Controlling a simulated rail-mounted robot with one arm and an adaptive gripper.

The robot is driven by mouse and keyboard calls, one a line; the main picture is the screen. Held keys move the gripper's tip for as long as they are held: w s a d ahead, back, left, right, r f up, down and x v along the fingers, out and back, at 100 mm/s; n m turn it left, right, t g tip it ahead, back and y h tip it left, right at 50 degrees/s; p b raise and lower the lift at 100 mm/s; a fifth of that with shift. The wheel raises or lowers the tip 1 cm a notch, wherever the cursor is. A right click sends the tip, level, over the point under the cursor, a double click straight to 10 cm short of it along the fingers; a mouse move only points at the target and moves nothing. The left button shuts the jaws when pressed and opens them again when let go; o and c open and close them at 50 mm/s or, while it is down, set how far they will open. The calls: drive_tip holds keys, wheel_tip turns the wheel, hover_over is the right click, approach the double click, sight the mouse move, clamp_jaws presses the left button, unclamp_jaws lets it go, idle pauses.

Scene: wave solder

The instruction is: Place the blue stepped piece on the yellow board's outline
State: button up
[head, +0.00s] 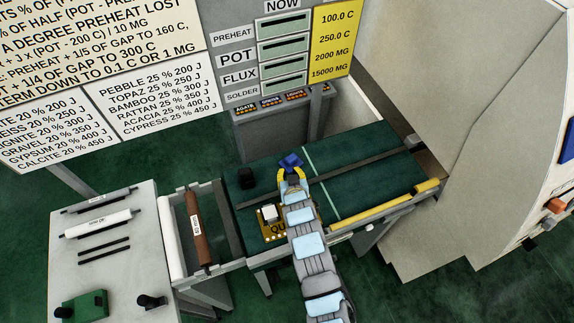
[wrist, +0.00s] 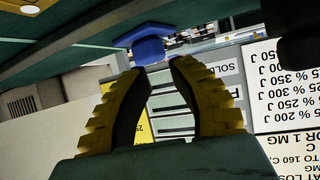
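The blue stepped piece (head: 291,160) is at the tips of my gripper (head: 290,175), over the dark green conveyor bed, and looks tilted. The yellow board (head: 275,238) lies on the bed, left of my arm and nearer the front than the piece. A white block (head: 269,213) stands on it. My arm covers the board's right side, and I cannot make out the outline.
A black knob-like object (head: 246,178) stands on the bed left of my gripper. A grey rail (head: 362,160) crosses the bed. A grey side table (head: 105,255) with rollers and a green block (head: 85,307) is at left. The panel (head: 283,50) stands behind.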

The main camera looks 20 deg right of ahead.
drive_tip(key=shift+v, duration=3.55)
drive_tip(key=shift+f, duration=0.1)
